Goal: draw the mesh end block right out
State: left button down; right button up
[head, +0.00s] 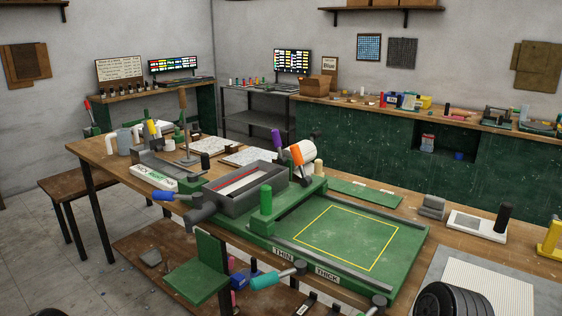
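No part is clearly marked as the mesh end block, and I cannot tell which piece it is. A green bench machine (400,262) stands on the wooden table, with a yellow square outlined on its bed and THIN and THICK labels in front. A grey open-topped box (240,203) sits at its left end, with a red and a pale strip inside. An upright green block (266,212) stands between box and bed. A white roll (303,151) lies behind, beside an orange handle (296,154) and a purple handle (277,140).
A blue handle (168,196) and a teal handle (266,281) stick out at the machine's left and front. A grey block (432,207) and a white-based tool (474,226) stand behind.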

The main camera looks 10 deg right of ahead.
aim_at(318, 163)
jog(key=i+j, duration=0.2)
jog(key=j, duration=0.2)
jog(key=i+j, duration=0.45)
jog(key=j, duration=0.3)
jog(key=i+j+z, duration=0.1)
jog(key=i+j, duration=0.35)
jog(key=j, duration=0.3)
